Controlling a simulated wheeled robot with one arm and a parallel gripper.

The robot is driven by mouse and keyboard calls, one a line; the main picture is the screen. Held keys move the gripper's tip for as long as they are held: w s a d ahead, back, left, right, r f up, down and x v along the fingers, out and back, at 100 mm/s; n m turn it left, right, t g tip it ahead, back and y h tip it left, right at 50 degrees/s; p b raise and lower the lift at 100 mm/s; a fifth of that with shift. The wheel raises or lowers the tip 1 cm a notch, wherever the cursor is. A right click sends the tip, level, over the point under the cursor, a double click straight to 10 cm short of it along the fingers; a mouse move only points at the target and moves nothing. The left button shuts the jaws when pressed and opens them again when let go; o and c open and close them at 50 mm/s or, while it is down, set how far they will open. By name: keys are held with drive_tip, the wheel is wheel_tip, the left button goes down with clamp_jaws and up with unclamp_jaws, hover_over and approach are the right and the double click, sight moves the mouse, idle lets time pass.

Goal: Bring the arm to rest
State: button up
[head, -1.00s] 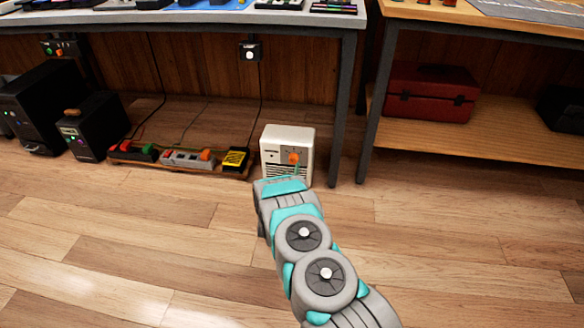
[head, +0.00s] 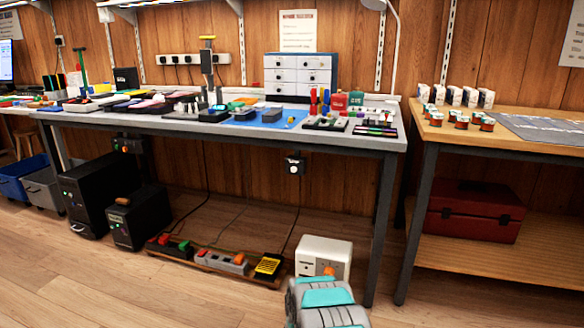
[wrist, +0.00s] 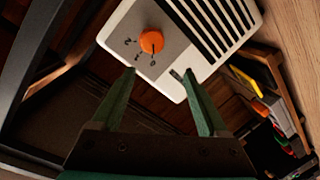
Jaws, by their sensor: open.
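My arm (head: 325,303) shows at the bottom of the head view, in front of a white box (head: 323,258) on the floor under the workbench. My gripper (wrist: 158,72) is in the wrist view, its two green fingers apart with nothing between them. The white box (wrist: 185,78) fills the upper middle of that view, with dark vent slots and an orange knob (wrist: 151,41) with marks around it. The knob lies ahead of the fingers. I cannot tell how far the fingertips are from the box. The gripper is hidden in the head view.
The workbench (head: 345,140) stands above the white box, with a dark leg (head: 381,230) close on its right. Power strips (head: 210,258) and dark boxes (head: 138,215) lie to its left. A red toolbox (head: 470,210) sits on the right table's lower shelf. The front floor is clear.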

drive_tip(key=s+a+r+m+g+y+p, duration=0.1)
drive_tip(key=s+a+r+g+y, duration=0.25)
drive_tip(key=s+r, duration=0.6)
drive_tip(key=s+a+r+g+y+p, duration=0.25)
drive_tip(key=s+a+r+g, duration=0.35)
drive_tip(key=r, duration=0.7)
drive_tip(key=s+d+r+m+g, duration=0.1)
drive_tip(key=s+d+r, duration=0.3)
drive_tip(key=s, duration=1.1)
drive_tip(key=s+d+r+m+g+h+p, duration=0.1)
drive_tip(key=s+d+r+g, duration=0.3)
drive_tip(key=s, duration=1.2)
drive_tip(key=s+d+r+m+g+p, duration=0.1)
drive_tip(key=s+d+r+g, duration=0.2)
drive_tip(key=s, duration=1.3)
drive_tip(key=d+r, duration=0.3)
drive_tip(key=shift+s+m+h, duration=0.2)
drive_tip(key=shift+m+h, duration=0.1)
drive_tip(key=shift+h, duration=0.1)
drive_tip(key=shift+c, duration=0.4)
